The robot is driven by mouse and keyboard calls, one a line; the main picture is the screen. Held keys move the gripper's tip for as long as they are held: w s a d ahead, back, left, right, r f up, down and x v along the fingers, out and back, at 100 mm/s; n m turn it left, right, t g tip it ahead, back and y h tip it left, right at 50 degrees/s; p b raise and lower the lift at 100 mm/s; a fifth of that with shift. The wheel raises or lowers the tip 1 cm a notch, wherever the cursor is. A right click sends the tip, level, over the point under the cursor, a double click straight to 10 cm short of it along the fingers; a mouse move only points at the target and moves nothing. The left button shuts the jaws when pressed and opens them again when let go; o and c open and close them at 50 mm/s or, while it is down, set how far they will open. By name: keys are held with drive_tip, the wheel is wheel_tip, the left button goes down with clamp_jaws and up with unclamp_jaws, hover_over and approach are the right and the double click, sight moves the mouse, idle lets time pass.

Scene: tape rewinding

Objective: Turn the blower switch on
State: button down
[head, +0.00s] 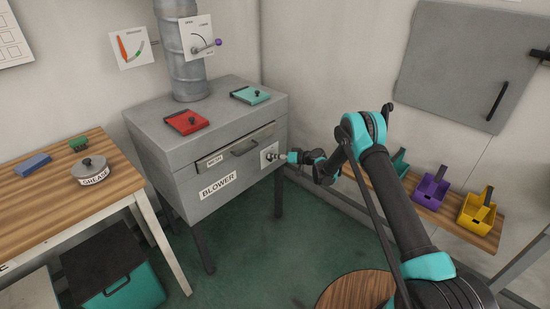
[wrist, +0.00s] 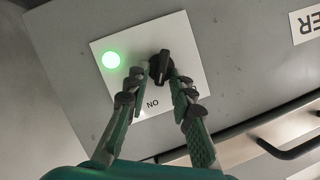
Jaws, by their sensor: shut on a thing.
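The blower switch is a black rotary knob (wrist: 160,65) on a white plate (wrist: 185,42), with the plate on the front of the grey blower box. In the wrist view a round green light (wrist: 111,60) glows on the plate beside the knob, and an upside-down ON label (wrist: 152,103) shows between my fingers. My gripper (wrist: 157,77) is shut on the knob, with one fingertip at each side of it. The head view shows my gripper (head: 284,157) at the switch plate (head: 268,153), right of the BLOWER label (head: 218,184); the knob is too small to read there.

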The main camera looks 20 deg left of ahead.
drive_tip(key=c, duration=1.6)
unclamp_jaws()
drive_tip(key=shift+a, duration=0.15)
drive_tip(key=v, duration=1.2)
drive_tip(key=shift+s, duration=0.1)
